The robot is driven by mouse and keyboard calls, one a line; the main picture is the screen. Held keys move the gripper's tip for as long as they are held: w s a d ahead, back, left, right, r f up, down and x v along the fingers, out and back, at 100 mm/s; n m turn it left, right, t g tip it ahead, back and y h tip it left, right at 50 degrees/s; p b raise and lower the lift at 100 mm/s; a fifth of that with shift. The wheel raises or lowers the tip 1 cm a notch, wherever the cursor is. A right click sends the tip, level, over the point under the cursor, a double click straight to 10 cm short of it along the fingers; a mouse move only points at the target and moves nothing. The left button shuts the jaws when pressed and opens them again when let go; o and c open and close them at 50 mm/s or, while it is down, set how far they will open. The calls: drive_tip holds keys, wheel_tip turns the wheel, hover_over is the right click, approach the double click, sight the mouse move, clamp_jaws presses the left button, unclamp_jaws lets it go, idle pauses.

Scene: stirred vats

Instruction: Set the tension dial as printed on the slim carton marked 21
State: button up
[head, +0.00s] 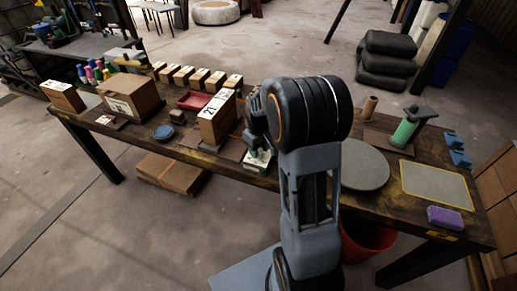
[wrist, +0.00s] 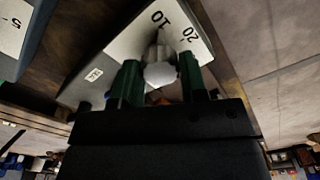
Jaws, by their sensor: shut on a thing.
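The slim carton marked 21 (head: 214,122) stands upright on the table, left of my arm in the head view. Its white label shows the large 21; the smaller print is too small to read. The tension dial (head: 258,160) sits beside it, partly hidden by my gripper (head: 260,148). In the wrist view the dial's white face (wrist: 130,42) shows 10 and 20. My gripper's green fingers (wrist: 160,76) are shut on the pale grey knob (wrist: 159,54), which stands between 10 and 20 in the picture. The exact setting cannot be told.
A larger brown box (head: 130,98), a red tray (head: 194,101) and a row of small cartons (head: 203,78) stand on the left. A grey disc (head: 364,166), a green spool (head: 405,131) and a purple block (head: 444,217) are on the right.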

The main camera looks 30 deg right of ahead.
drive_tip(key=shift+m, duration=0.3)
drive_tip(key=m+p, duration=0.1)
drive_tip(key=m, duration=0.3)
drive_tip(key=shift+m+p, duration=0.35)
drive_tip(key=shift+m, duration=2.15)
drive_tip(key=o, duration=0.9)
drive_tip(key=shift+r, duration=0.1)
wheel_tip(320, 180, up, 14)
drive_tip(key=shift+f+p, duration=0.15)
drive_tip(key=shift+p, duration=0.55)
